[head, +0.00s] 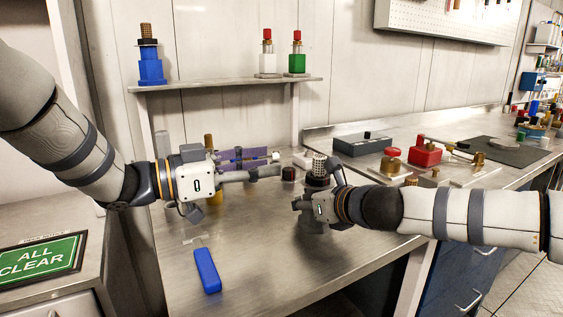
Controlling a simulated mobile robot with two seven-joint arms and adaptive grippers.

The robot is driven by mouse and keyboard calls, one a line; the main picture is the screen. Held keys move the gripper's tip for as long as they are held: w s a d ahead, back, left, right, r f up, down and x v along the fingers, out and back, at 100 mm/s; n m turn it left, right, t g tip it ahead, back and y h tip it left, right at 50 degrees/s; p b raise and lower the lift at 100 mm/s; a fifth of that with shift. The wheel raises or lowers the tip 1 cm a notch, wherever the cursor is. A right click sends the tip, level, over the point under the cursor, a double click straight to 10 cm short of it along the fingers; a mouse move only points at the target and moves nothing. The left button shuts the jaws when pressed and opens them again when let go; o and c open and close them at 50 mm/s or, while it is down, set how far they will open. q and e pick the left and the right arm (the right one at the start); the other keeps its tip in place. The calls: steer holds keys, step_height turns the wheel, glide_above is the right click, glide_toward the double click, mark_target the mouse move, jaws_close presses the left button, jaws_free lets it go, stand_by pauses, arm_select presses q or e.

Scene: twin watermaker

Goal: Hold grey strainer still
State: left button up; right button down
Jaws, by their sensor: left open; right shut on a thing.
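The grey strainer (320,167) has a perforated mesh top and stands upright on the metal bench, with a darker grey body below. My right gripper (312,200) reaches in from the right and is shut on the strainer, partly hiding its lower body. My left gripper (255,175) is open and empty over the bench, to the left of the strainer and apart from it. Its fingers are partly hard to separate from the things behind.
A blue-handled tool (207,270) lies on the bench front. A shelf (225,83) above holds blue, white and green blocks. Grey and red boxes (426,153) stand at right. The bench front centre is clear.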

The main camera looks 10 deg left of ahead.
steer(key=shift+f, duration=0.1)
steer(key=c, duration=0.8)
jaws_free()
steer(key=shift+o, duration=0.2)
